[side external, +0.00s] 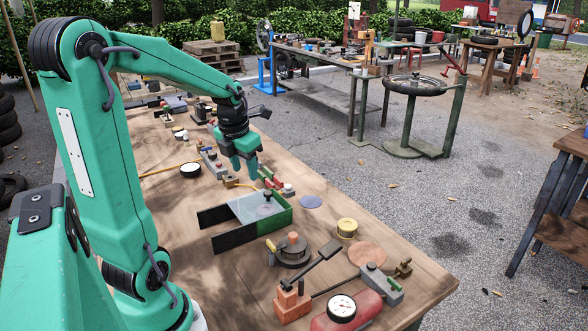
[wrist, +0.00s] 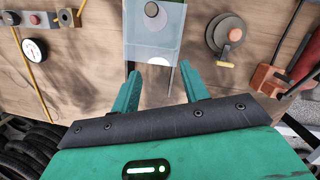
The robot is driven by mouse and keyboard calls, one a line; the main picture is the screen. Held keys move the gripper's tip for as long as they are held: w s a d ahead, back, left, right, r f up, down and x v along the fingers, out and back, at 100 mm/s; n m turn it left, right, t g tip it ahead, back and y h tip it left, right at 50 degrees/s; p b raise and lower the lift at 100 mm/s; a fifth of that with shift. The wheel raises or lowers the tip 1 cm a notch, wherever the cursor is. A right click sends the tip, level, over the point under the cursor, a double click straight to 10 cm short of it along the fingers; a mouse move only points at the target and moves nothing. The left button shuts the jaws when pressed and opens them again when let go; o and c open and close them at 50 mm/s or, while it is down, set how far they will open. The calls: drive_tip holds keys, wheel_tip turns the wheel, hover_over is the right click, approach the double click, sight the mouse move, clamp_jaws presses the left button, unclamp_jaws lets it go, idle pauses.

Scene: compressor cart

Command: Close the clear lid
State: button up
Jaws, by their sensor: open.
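The clear lid (side external: 247,207) is a pale, see-through panel lying on a green box (side external: 282,219) with dark side walls. A round grey knob (side external: 267,197) stands near its far right end. In the wrist view the lid (wrist: 155,38) is at the top centre, with the knob (wrist: 151,9) at the top edge. My gripper (side external: 246,170) is above and behind the box in the side view, apart from the lid. In the wrist view my gripper (wrist: 160,80) has its two fingers spread with nothing between them. How far the lid covers the box is hard to tell.
Small blocks and a white-faced gauge (side external: 190,170) lie behind. Bare tabletop (side external: 165,215) lies left of the box.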

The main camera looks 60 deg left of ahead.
drive_tip(key=w+m, duration=0.1)
drive_tip(key=m, duration=0.3)
drive_tip(key=m+g+h, duration=0.1)
drive_tip(key=m+g, duration=0.1)
drive_tip(key=m, duration=2.5)
hover_over(268, 192)
wheel_tip(268, 192, down, 4)
drive_tip(key=shift+r, duration=0.25)
drive_tip(key=shift+f, duration=3.95)
clamp_jaws()
